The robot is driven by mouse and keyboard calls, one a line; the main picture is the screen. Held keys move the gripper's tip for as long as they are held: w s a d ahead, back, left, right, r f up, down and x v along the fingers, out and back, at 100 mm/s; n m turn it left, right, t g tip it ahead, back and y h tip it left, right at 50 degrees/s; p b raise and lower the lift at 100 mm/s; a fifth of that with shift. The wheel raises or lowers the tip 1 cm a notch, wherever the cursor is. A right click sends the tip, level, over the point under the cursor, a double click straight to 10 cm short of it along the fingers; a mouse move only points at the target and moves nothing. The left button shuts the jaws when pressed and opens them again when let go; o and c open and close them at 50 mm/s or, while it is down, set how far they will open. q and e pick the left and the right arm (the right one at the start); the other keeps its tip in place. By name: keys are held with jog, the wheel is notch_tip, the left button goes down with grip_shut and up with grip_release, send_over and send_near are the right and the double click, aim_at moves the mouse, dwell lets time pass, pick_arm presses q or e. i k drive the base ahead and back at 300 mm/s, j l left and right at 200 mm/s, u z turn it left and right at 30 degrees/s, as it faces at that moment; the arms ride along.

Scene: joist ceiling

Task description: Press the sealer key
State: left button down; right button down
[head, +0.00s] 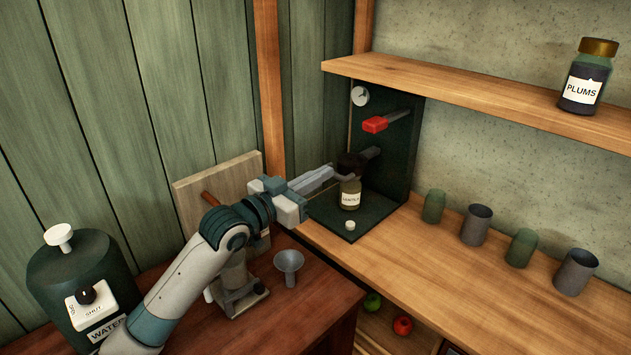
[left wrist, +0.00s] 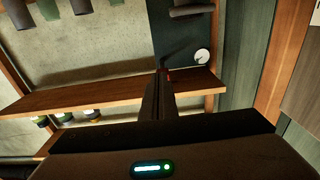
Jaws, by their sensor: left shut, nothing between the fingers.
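The sealer (head: 395,160) is a dark green stand with a base plate, a red-tipped lever (head: 376,124) and a white dial (head: 361,96). A small pale round button, which looks like the key (head: 350,224), sits on the front of its base. A labelled jar (head: 350,198) stands upright on the base, under a dark head. My left gripper (head: 334,172) is shut and empty, its tips at the left of the jar's top, above and behind the button. I cannot tell whether they touch the jar. In the left wrist view the shut fingers (left wrist: 160,92) point toward the sealer. My right gripper is out of view.
A shelf (head: 470,95) with a plums jar (head: 587,78) is above. Several grey and green cups (head: 476,224) stand on the counter to the right. A funnel (head: 289,263) and a water tank (head: 85,270) are at the left. The counter before the cups is clear.

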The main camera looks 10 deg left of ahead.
aim_at(350, 225)
jog(key=k+l, duration=0.15)
jog(key=l, duration=0.2)
jog(key=k+l, duration=0.35)
jog(key=l, duration=0.3)
